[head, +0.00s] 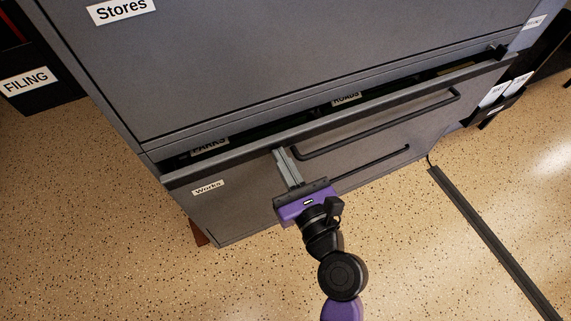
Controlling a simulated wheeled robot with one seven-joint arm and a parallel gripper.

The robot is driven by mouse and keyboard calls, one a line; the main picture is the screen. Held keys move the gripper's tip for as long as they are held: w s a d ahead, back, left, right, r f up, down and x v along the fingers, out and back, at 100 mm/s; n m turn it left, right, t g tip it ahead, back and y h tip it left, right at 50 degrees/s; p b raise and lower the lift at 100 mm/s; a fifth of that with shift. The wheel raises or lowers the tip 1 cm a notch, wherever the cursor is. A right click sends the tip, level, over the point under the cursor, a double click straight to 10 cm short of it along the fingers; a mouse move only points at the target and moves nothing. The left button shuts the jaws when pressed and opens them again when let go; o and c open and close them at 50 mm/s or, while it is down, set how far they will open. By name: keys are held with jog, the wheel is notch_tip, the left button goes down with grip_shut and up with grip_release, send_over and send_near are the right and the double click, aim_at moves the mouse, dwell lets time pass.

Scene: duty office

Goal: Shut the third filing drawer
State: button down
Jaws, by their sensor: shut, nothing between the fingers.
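The grey filing cabinet (300,60) fills the upper middle of the head view, with a drawer labelled "Stores" at the top. Below it, the drawer labelled "Works" (235,192) stands out a little, with a narrow dark gap along its top edge. Folder tabs reading "PARKS" and "ROADS" (346,99) show in the gap. A dark bar handle (385,125) runs along its front. My gripper (282,153) is shut and empty, its fingertips at the upper front of this drawer, left of the handle. Whether they touch it I cannot tell.
A dark box labelled "FILING" (28,82) stands at the left. Dark holders with white labels (493,98) are at the right of the cabinet. A dark strip (490,240) lies on the speckled floor (110,230) at the right. The floor in front is otherwise clear.

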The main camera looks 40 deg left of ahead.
aim_at(272, 142)
jog(key=shift+p+x, duration=0.95)
jog(key=shift+x, duration=1.5)
jog(key=shift+r, duration=0.1)
